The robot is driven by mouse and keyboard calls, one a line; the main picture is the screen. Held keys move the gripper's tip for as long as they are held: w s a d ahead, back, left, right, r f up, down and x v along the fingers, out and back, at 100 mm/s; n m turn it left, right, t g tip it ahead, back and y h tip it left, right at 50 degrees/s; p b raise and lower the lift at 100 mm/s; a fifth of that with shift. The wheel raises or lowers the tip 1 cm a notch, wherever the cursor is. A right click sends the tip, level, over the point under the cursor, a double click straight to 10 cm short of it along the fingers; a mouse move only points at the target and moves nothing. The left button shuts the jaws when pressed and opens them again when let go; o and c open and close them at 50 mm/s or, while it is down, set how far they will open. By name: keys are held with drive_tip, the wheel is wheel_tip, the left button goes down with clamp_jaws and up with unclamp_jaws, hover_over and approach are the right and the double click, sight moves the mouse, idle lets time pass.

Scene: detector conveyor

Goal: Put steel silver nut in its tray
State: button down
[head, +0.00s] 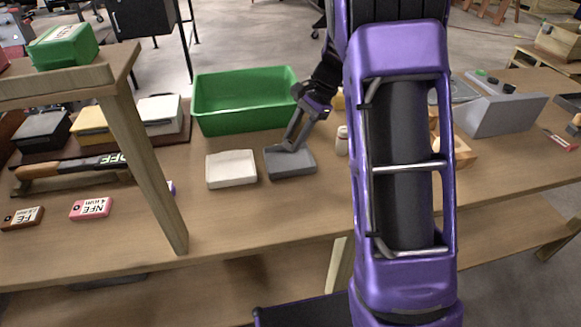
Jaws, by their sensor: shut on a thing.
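My gripper (291,146) reaches down from the upper right, with its fingertips at the left part of a dark grey tray (300,166). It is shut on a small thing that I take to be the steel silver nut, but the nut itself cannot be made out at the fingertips. I cannot tell whether the fingertips touch the tray. A white tray (231,169) lies just left of the grey one, apart from it. No label naming the nut's tray is readable.
A green bin (245,103) stands behind the trays. A small white bottle (342,141) is just right of the grey tray. A grey machine (496,108) is at right. The bench front is clear.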

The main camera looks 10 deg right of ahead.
drive_tip(key=w+r+m+t+b, duration=0.1)
drive_tip(key=w+r+m+t, duration=0.15)
drive_tip(key=m, duration=0.25)
drive_tip(key=b, duration=0.2)
approach(292, 163)
drive_tip(key=shift+m+h, duration=0.3)
drive_tip(key=shift+m, duration=0.1)
drive_tip(key=x, duration=0.4)
drive_tip(key=a+x, duration=0.1)
drive_tip(key=x, duration=0.1)
drive_tip(key=shift+w+a+r, duration=0.1)
drive_tip(key=shift+w, duration=0.3)
drive_tip(key=shift+s+f+b, duration=0.25)
drive_tip(key=shift+f+b, duration=0.1)
drive_tip(key=shift+f, duration=0.3)
drive_tip(key=c, duration=0.9)
unclamp_jaws()
drive_tip(key=shift+f, duration=0.1)
drive_tip(key=shift+r+p, duration=0.35)
drive_tip(key=shift+r, duration=0.2)
drive_tip(key=v, duration=0.4)
drive_tip(key=p+v, duration=0.1)
drive_tip(key=v, duration=0.7)
drive_tip(key=shift+w+r+p, duration=0.25)
drive_tip(key=shift+p, duration=0.15)
